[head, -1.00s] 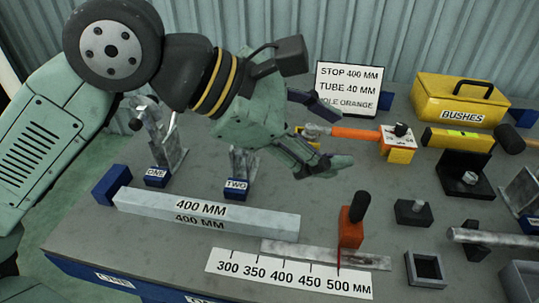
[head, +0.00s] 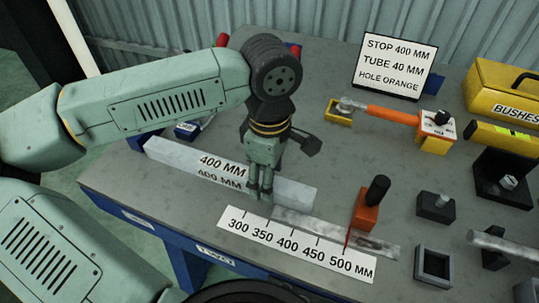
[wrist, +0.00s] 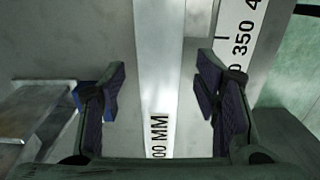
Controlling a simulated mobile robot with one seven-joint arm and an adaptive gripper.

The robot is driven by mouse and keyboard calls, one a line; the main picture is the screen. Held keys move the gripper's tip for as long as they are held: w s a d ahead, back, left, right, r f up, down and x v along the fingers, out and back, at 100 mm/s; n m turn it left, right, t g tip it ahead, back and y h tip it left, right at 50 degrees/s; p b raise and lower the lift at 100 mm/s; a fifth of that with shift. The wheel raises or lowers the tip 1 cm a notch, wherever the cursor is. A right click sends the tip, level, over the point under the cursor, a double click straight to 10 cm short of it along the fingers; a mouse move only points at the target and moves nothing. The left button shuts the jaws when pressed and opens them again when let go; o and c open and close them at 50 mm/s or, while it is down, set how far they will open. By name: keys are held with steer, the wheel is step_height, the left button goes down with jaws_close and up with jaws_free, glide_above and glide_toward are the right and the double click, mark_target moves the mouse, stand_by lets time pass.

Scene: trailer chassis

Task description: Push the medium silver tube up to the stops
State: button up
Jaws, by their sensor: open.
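A long silver bar marked 400 MM (head: 291,190) lies along the bench's near side, behind the scale strip. I cannot tell which is the medium tube.
The sign (head: 397,68) reads stop 400 mm, tube 40 mm, hole orange. The scale strip (head: 295,248) lies in front of the rail. An orange-handled tool (head: 380,114), a yellow bushes box (head: 503,90) and black blocks (head: 436,206) crowd the right.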

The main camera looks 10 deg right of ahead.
mark_target(260, 180)
steer(key=shift+f, duration=1.3)
steer(key=shift+c, duration=0.2)
jaws_close()
steer(key=shift+b, duration=0.3)
steer(key=shift+w+a+b, duration=0.3)
steer(key=shift+w+a, duration=0.35)
steer(key=shift+a, duration=0.2)
stand_by(0.7)
steer(key=shift+w+d+r+b, duration=0.1)
steer(key=shift+w+d+b, duration=0.2)
steer(key=shift+w+d, duration=0.25)
steer(key=shift+w+d+b, duration=0.3)
steer(key=shift+w, duration=0.4)
stand_by(0.3)
steer(key=shift+b, duration=0.3)
stand_by(0.4)
steer(key=shift+o, duration=0.2)
jaws_free()
